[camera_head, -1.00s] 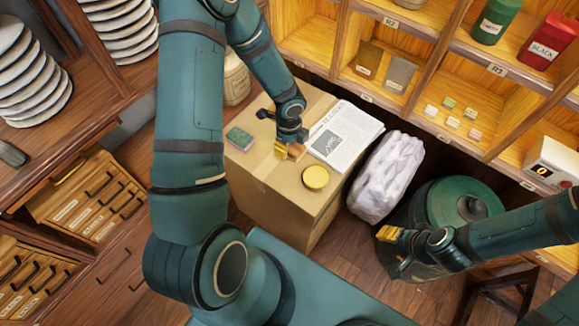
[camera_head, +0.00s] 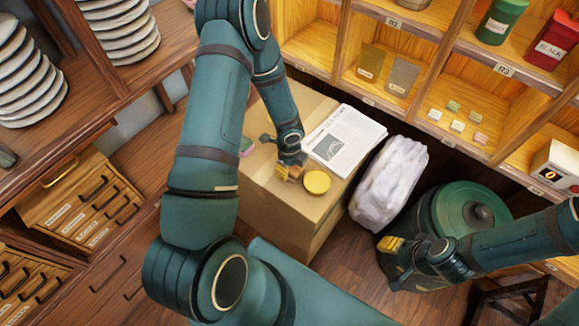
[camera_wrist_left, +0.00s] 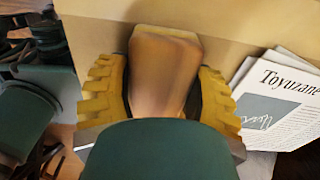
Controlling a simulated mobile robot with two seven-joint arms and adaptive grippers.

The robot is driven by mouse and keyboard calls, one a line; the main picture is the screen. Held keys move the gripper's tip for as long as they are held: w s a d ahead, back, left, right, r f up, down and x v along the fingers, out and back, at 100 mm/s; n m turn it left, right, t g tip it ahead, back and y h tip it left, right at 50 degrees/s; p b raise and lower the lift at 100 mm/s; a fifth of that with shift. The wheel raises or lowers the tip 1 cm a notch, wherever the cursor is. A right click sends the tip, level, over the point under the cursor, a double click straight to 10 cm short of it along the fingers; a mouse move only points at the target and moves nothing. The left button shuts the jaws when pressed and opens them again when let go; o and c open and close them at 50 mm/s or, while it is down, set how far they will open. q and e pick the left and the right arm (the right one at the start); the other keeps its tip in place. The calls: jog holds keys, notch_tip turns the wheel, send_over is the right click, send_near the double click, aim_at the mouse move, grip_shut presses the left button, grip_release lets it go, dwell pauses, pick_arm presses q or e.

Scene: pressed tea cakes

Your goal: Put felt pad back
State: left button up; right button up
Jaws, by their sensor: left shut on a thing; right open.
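My left gripper (camera_head: 285,172) is shut on a tan-brown block (camera_wrist_left: 165,75), low over the cardboard box (camera_head: 270,208). The block also shows in the head view (camera_head: 296,173); I cannot tell for sure that it is the felt pad, or whether it touches the box top. A round yellow disc or tin (camera_head: 317,182) lies on the box just right of the gripper. A green and pink block (camera_head: 246,146) lies behind my left arm, mostly hidden. My right gripper (camera_head: 390,244) is open and empty, beside the green drum.
A printed paper (camera_head: 345,137) lies at the back right of the box top. A white wrapped bundle (camera_head: 390,183) and a green lidded drum (camera_head: 450,205) stand right of the box. Wooden shelves (camera_head: 440,75) rise behind; label drawers (camera_head: 85,205) stand left.

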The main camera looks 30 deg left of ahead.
pick_arm(q)
jog(key=shift+f, duration=0.1)
jog(key=shift+f, duration=0.15)
jog(key=o, duration=1.3)
jog(key=shift+c, duration=0.2)
